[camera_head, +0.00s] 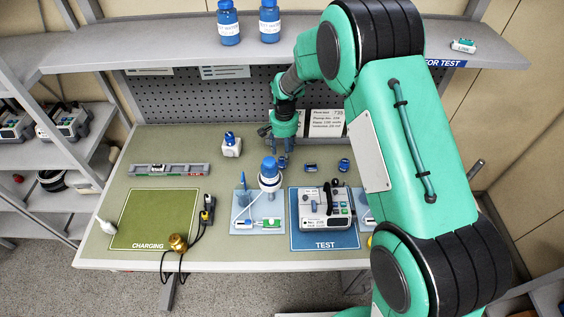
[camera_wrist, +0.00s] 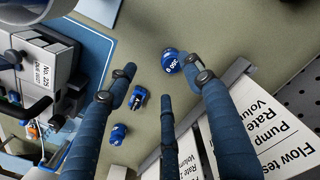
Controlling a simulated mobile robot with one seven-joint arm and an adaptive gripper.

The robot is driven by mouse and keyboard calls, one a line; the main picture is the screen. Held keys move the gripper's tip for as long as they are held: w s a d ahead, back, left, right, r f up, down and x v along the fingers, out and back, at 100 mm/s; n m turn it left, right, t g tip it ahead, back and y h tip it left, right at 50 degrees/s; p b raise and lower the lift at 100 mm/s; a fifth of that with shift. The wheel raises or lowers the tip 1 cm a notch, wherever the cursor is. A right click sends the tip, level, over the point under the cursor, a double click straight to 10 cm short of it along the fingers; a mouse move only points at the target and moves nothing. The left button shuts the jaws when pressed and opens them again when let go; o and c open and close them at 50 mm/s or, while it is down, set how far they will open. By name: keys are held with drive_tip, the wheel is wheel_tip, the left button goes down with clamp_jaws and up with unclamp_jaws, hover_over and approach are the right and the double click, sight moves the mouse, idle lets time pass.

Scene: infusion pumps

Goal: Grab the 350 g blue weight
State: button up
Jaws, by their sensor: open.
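My gripper (camera_head: 285,147) points down over the back of the bench, with its blue fingers spread. In the wrist view its open fingers (camera_wrist: 160,75) hold nothing. A round blue weight (camera_wrist: 170,62) with a white label, seemingly reading 350, shows beyond the fingertips, close to the right finger's tip in the picture. I cannot tell the height gap. Two smaller blue weights lie nearby: one in the middle (camera_wrist: 138,97) and one lower left (camera_wrist: 117,133).
An infusion pump (camera_head: 325,208) stands on the blue TEST mat (camera_head: 325,241) in front of the weights. A blue-capped container (camera_head: 269,175) stands left of it.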

sight(282, 159)
drive_tip(key=shift+w+a+f+p, duration=0.15)
drive_tip(key=shift+w+a, duration=0.05)
drive_tip(key=shift+w, duration=0.25)
drive_tip(key=shift+w+a+f+p, duration=0.15)
drive_tip(key=shift+w+a, duration=0.05)
drive_tip(key=shift+w, duration=0.2)
drive_tip(key=shift+f, duration=1.25)
drive_tip(key=shift+f, duration=0.1)
drive_tip(key=shift+f, duration=2.4)
clamp_jaws()
